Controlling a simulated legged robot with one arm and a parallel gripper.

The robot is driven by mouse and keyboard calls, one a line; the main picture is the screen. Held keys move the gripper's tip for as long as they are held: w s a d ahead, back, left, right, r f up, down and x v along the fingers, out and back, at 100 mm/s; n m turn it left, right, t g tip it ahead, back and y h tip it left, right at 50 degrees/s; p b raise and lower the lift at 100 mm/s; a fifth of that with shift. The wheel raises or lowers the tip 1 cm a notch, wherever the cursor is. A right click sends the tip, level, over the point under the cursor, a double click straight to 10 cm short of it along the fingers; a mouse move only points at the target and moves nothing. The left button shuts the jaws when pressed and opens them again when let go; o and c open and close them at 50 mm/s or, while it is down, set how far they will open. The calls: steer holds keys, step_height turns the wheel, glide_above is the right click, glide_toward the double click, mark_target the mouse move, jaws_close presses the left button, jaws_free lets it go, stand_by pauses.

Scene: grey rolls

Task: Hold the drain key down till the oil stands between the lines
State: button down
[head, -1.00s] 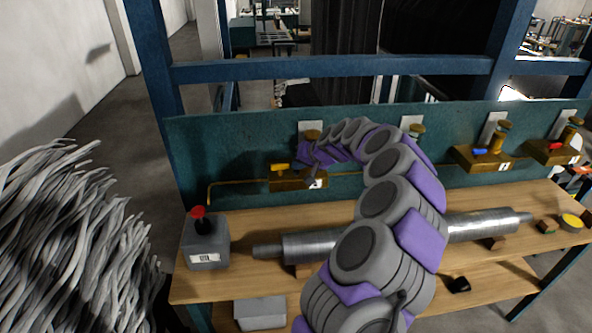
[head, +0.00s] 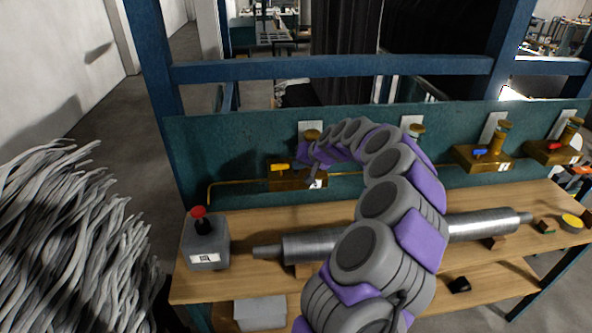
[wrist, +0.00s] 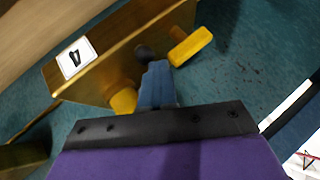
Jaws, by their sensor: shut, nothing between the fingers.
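The leftmost brass block (head: 282,182) is on the teal back panel and carries a yellow key (head: 279,167). In the wrist view the block (wrist: 150,32) has a white label, and yellow parts of the key (wrist: 190,46) show on both sides of my fingers. My gripper (wrist: 157,82) is shut and empty, its blue tips over the middle of the key near a dark round knob (wrist: 145,53); I cannot tell whether they touch it. The brass cap (head: 312,131) above this block shows, but my arm hides the glass below, so the oil level cannot be read.
More brass blocks stand to the right, with a blue key (head: 480,152) and a red key (head: 556,146). A metal roll (head: 480,225) lies on the wooden bench (head: 245,285). A grey box with a red-topped knob (head: 205,252) stands at the bench's left.

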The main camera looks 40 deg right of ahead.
mark_target(298, 173)
steer(key=shift+r, duration=0.15)
steer(key=shift+r+p, duration=0.4)
steer(key=shift+r, duration=0.4)
step_height(298, 173, up, 5)
steer(key=shift+p, duration=1.1)
